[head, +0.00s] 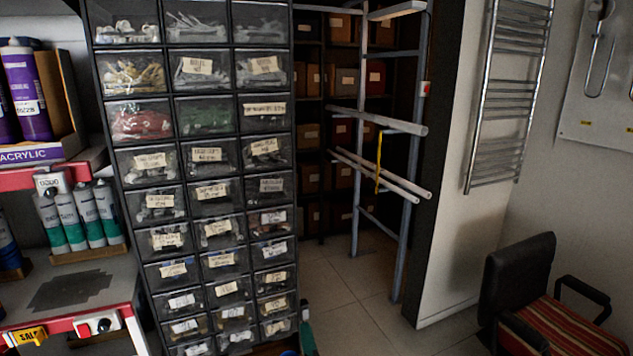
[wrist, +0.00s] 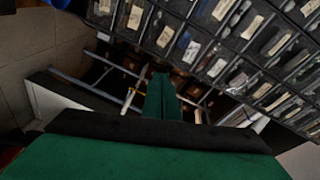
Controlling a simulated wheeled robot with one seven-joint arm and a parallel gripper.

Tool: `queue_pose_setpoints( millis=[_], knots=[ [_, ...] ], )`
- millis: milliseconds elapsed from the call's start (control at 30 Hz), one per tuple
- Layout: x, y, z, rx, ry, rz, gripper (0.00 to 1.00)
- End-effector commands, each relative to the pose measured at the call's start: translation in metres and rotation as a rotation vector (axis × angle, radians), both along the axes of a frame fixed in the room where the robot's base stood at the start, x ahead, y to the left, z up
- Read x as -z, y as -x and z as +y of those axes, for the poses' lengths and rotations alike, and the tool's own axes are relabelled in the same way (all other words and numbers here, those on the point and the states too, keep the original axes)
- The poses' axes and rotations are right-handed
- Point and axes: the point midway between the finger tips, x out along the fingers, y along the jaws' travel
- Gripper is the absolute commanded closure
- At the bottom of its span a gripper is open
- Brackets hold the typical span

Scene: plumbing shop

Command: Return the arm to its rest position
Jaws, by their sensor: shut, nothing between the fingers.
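My gripper (wrist: 160,97) shows in the wrist view as two green fingers closed together, with nothing between them. The dark edge and wide green body of my gripper fill the bottom of that view. The fingers are in front of the dark shelf opening and apart from the drawers. In the head view only a small green piece shows at the bottom edge beside the drawer cabinet; I cannot tell whether it is my gripper. The rest of my arm is out of that view.
A tall cabinet of labelled clear drawers (head: 220,152) stands centre left. A metal pipe rack (head: 361,120) is behind it. A chair with a striped seat (head: 560,326) stands at lower right. A red-edged shelf (head: 75,320) is at left. The tiled floor (head: 345,290) between is clear.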

Motion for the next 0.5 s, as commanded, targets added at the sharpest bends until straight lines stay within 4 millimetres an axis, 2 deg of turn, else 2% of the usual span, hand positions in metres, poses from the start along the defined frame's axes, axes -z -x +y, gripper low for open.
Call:
queue_pose_setpoints(
  millis=[33,200,500],
  knots=[
    [0.021,0.011,-0.001,0.01,0.03,0.01,1.0],
    [0.071,0.047,-0.007,0.047,0.148,0.011,1.0],
    [0.141,0.126,-0.018,0.093,0.379,0.023,1.0]
  ],
)
